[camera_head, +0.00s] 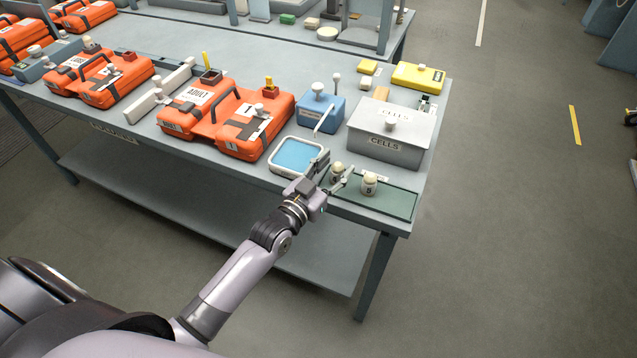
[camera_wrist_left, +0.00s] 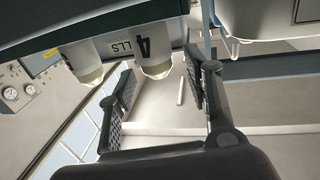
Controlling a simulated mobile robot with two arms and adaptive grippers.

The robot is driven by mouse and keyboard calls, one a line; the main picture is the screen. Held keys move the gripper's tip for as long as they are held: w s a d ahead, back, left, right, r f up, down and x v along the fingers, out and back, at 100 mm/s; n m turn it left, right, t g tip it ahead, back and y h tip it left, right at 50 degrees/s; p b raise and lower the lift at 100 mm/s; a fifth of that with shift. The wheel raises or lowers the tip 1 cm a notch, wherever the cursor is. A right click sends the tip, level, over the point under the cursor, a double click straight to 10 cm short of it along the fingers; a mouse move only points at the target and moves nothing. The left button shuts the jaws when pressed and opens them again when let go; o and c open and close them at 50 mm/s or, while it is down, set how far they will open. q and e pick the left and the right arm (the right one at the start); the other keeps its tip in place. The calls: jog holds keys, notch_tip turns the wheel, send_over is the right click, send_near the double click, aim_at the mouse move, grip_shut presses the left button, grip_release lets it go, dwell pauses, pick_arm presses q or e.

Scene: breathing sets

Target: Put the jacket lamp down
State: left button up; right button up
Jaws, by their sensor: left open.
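Two small pale lamps with domed tops stand upright on a dark green mat (camera_head: 400,202) at the table's front right corner. One jacket lamp (camera_head: 337,173) is marked 4 in the left wrist view (camera_wrist_left: 156,50), where the picture is turned upside down. The other lamp (camera_head: 370,184) is marked 5 and stands just to its right; it also shows in the wrist view (camera_wrist_left: 84,60). My left gripper (camera_head: 334,167) is open, with its fingers on either side of lamp 4. I cannot tell whether they touch it. My right gripper is not in view.
A square tray with a blue inside (camera_head: 297,154) lies just left of my left gripper. Behind stand a grey box marked CELLS (camera_head: 388,137) and a blue box (camera_head: 319,113). Orange cases (camera_head: 250,122) fill the table to the left. The mat's right part is bare.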

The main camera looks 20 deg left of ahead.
pick_arm(q)
jog(key=b+v, duration=0.1)
jog(key=v, duration=0.9)
jog(key=shift+s, duration=0.2)
jog(key=shift+a, duration=0.1)
jog(key=s+a+f+g+y, duration=0.1)
jog(key=s+f+g, duration=0.2)
jog(key=f, duration=0.8)
jog(key=s+a+f+g+y, duration=0.1)
jog(key=s+f+g, duration=0.15)
jog(key=f, duration=0.85)
jog(key=s+a+f+g+y, duration=0.15)
jog(key=s+f, duration=0.25)
jog(key=f, duration=0.7)
jog(key=s+f+g, duration=0.4)
jog(key=s+f, duration=0.5)
jog(key=s, duration=0.6)
jog(key=s+f+g, duration=0.5)
jog(key=s+f, duration=0.5)
jog(key=s, duration=0.4)
jog(key=shift+s+g, duration=0.3)
jog(key=shift+s, duration=0.05)
jog(key=shift+f+y, duration=0.15)
jog(key=shift+y, duration=0.1)
